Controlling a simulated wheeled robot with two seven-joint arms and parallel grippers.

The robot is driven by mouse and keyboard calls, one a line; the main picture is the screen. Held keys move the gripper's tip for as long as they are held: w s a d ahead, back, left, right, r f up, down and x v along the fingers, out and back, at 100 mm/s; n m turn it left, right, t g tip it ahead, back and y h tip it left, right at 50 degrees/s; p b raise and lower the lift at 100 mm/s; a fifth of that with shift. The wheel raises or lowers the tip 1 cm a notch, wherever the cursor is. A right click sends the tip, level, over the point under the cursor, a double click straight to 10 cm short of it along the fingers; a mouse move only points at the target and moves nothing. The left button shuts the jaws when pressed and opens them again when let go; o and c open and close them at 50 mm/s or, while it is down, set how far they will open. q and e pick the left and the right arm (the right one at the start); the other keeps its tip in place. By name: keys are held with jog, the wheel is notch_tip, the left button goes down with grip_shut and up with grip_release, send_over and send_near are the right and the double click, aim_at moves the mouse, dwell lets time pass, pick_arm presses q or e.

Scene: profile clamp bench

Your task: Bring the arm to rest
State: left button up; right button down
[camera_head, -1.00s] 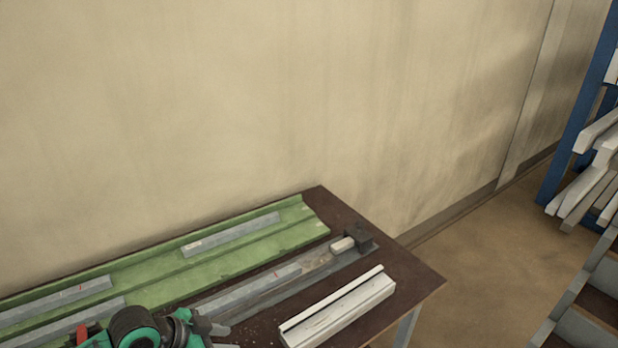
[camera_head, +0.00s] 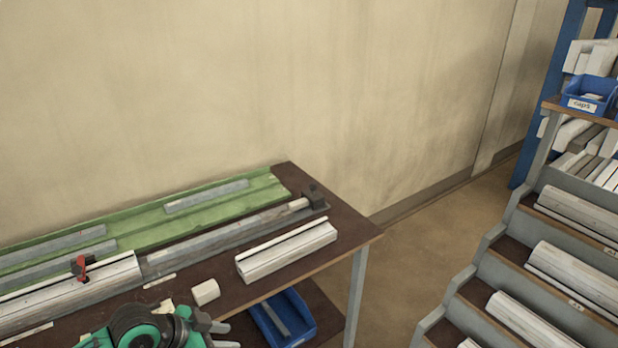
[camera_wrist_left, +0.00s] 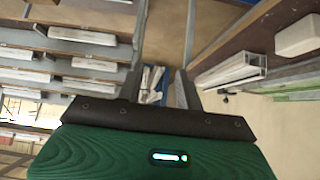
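My left gripper (camera_head: 216,328) shows at the bottom edge of the head view, at the end of my green and black arm, in front of the bench. My right gripper is in neither view.
The brown bench (camera_head: 345,240) holds a green channel (camera_head: 225,200), a white profile (camera_head: 286,252), a red clamp (camera_head: 82,268) and a small white block (camera_head: 205,291). A blue bin (camera_head: 283,318) sits below. A stepped rack (camera_head: 480,270) stands right; floor between is clear.

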pick_arm(q)
jog(key=w+a+f+n+t+y, duration=0.1)
jog(key=w+a+f+n+y, duration=0.2)
jog(key=f, duration=0.6)
jog(key=w+a+f+n+t, duration=0.1)
jog(key=w+a+f+n, duration=0.3)
jog(key=f, duration=0.6)
jog(key=s+a+f+y, duration=0.1)
jog(key=s+a+f, duration=0.25)
jog(key=f, duration=0.45)
jog(key=s+a+f+y, duration=0.2)
jog(key=s+f, duration=0.2)
jog(key=f, duration=0.5)
jog(key=s+f+n+g+y, duration=0.1)
jog(key=s+f+n+g, duration=0.15)
jog(key=s+f, duration=1.5)
jog(key=s+d+f+g, duration=0.1)
jog(key=s+d+f, duration=0.1)
jog(key=s, duration=0.9)
jog(key=s+d+f+g, duration=0.2)
jog(key=s+f, duration=0.1)
jog(key=s, duration=0.9)
jog(key=shift+s+d+f+m, duration=0.2)
jog(key=shift+s+f+m, duration=0.05)
jog(key=shift+f+m, duration=0.15)
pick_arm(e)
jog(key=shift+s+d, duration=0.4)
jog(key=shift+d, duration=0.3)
